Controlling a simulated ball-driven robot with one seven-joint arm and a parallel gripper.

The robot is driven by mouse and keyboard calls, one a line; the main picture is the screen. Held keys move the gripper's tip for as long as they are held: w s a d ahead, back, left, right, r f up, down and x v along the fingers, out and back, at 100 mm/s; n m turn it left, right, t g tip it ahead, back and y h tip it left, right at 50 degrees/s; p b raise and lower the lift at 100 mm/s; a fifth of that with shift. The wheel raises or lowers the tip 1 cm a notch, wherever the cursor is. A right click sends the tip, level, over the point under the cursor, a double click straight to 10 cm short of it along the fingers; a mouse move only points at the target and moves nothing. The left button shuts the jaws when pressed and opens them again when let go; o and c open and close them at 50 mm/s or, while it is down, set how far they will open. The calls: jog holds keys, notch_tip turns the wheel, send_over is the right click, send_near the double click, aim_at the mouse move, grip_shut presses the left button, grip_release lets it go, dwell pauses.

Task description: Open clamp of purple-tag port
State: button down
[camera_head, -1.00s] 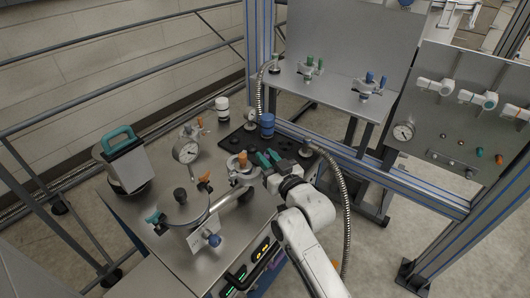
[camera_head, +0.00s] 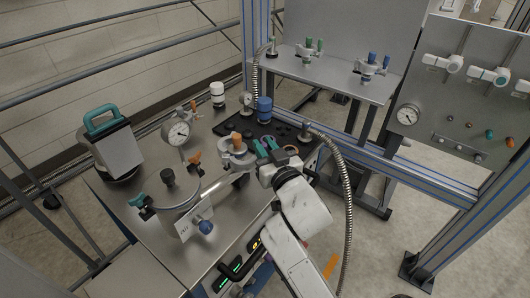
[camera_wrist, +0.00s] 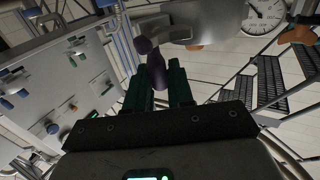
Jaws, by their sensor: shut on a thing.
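In the wrist view my gripper (camera_wrist: 160,85) has its two dark green fingers shut on a purple clamp handle (camera_wrist: 156,72). A second purple knob (camera_wrist: 143,46) shows just beyond the fingertips, beside a grey metal fitting (camera_wrist: 200,20). In the head view my gripper (camera_head: 263,148) reaches the right side of the metal port fitting (camera_head: 236,162) on the bench. An orange-topped clamp (camera_head: 238,141) stands just left of my fingers. The purple handle cannot be made out in the head view.
A blue cylinder (camera_head: 264,110) stands behind. A flexible hose (camera_head: 346,190) hangs at the right, close to my arm.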

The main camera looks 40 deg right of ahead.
jog(key=shift+s+a+f+m+g+h+b, duration=0.15)
jog(key=shift+a+m+g+h+b, duration=0.25)
jog(key=shift+b, duration=0.75)
jog(key=shift+s+a+f+m+g+h+b, duration=0.1)
jog(key=shift+a+m+h+b, duration=0.2)
jog(key=shift+a+h+b, duration=0.6)
jog(key=shift+s+a+r+m+g+h+b, duration=0.1)
jog(key=shift+s+a+m+g+h+b, duration=0.3)
jog(key=shift+b, duration=1)
jog(key=shift+s+a+r+m+g+h+b, duration=0.15)
jog(key=shift+a+m+h+b, duration=0.3)
jog(key=shift+b, duration=0.95)
jog(key=shift+a, duration=0.15)
jog(key=c, duration=1.2)
grip_release()
jog(key=shift+w+a, duration=0.1)
jog(key=shift+w, duration=0.05)
jog(key=shift+o, duration=0.4)
jog(key=shift+s+d, duration=0.25)
jog(key=shift+d, duration=0.05)
